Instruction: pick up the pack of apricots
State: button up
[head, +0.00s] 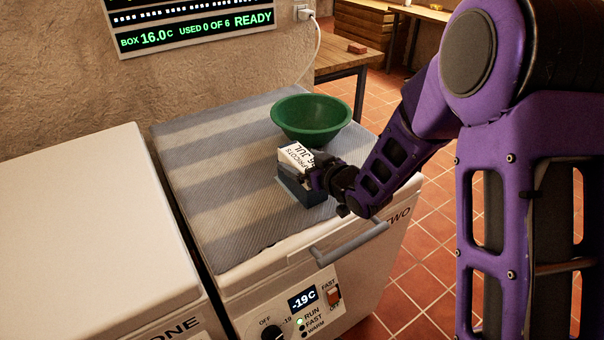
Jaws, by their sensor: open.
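The pack of apricots (293,155) is a pale block with dark lettering that reads apricots and JUL. It sits at a dark blue-grey holder or tray (296,192) on the striped cloth over the right freezer lid. I cannot tell whether it rests inside this holder or on it. My gripper (317,180) is at the pack's right side, close to it, coming from the right. The jaws are open. The fingertips are partly hidden, and I cannot tell whether they touch the pack.
A green bowl (311,133) stands just behind the pack. The striped grey cloth (215,190) is clear to the left. A grey handle (350,243) sticks out at the lid's front edge. A second white freezer (85,230) stands at left. A display (190,25) hangs on the wall.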

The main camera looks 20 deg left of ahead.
grip_shut()
dwell(0.4)
